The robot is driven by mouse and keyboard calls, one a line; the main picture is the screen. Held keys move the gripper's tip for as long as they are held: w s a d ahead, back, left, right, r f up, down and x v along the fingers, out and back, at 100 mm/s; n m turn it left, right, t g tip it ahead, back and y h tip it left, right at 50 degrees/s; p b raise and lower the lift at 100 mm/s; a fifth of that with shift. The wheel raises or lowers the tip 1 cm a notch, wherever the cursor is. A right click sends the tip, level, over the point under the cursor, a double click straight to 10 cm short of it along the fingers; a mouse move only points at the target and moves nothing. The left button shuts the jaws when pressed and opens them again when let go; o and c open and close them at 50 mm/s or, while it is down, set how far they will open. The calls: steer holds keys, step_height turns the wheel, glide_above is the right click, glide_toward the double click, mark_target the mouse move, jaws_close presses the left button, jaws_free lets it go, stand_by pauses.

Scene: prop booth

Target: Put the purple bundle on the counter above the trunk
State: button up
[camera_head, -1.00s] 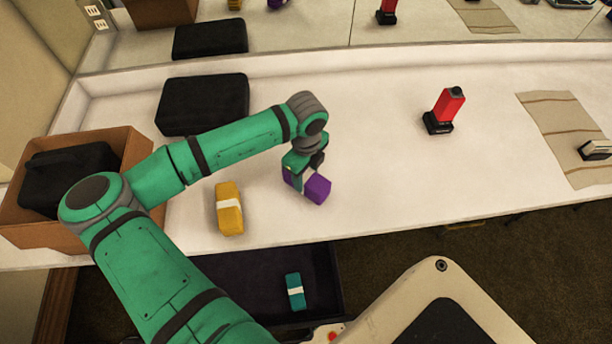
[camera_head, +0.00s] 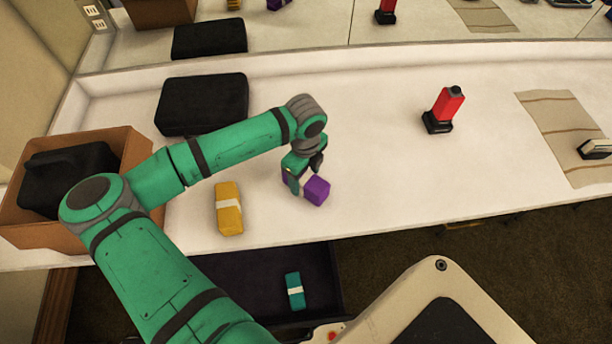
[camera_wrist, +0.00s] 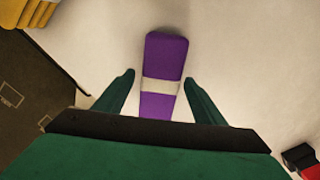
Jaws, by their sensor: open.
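The purple bundle (camera_head: 317,190) with a white band lies on the white counter (camera_head: 400,180). My gripper (camera_head: 304,184) is just over it, partly covering it in the head view. In the wrist view the bundle (camera_wrist: 165,75) lies between the two fingers of my gripper (camera_wrist: 158,85), with a gap on each side; the fingers are open. Below the counter's front edge is the dark open trunk (camera_head: 250,285), partly hidden by my arm. A teal bundle (camera_head: 295,291) with a white band lies in it.
A black case (camera_head: 203,104) lies behind, and a cardboard box (camera_head: 128,165) holding a black bag (camera_head: 68,178) is at left. A red-and-black item (camera_head: 443,110) and striped cloth (camera_head: 560,130) are at right.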

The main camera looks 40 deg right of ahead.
mark_target(306, 177)
step_height(306, 177, up, 12)
stand_by(0.4)
steer(key=shift+s+f, duration=0.1)
steer(key=shift+s, duration=0.05)
